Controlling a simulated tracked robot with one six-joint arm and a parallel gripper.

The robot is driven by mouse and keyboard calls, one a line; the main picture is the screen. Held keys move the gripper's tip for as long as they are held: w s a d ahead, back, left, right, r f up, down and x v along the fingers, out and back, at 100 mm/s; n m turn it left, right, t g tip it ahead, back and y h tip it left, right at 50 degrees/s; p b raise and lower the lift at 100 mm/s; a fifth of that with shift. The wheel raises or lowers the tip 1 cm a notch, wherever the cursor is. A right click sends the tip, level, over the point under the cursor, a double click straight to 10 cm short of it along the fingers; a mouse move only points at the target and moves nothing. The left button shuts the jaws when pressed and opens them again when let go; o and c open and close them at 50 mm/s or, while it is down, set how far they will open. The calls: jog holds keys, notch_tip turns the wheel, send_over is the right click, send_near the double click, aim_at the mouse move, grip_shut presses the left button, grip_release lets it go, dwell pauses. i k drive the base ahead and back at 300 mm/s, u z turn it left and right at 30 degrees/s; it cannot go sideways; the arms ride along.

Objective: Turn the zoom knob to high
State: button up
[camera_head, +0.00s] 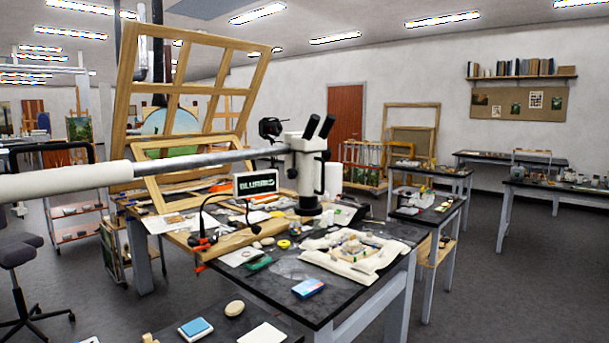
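A white stereo microscope (305,172) with two black eyepieces (318,127) stands out above the back part of the cluttered worktable (340,309). A long pale bar (200,162) runs from the left picture edge to the microscope head. A dark fitting (270,128) sits at the left of the head. The zoom knob is too small to single out, and I cannot tell its setting. I do not see my gripper in this view.
A wooden lattice frame (125,90) stands behind. A stool (22,250) is at left. Floor is clear at right (500,300).

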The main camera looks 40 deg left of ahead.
aim_at(292, 173)
jog(key=i, duration=2.4)
jog(key=u, duration=2.8)
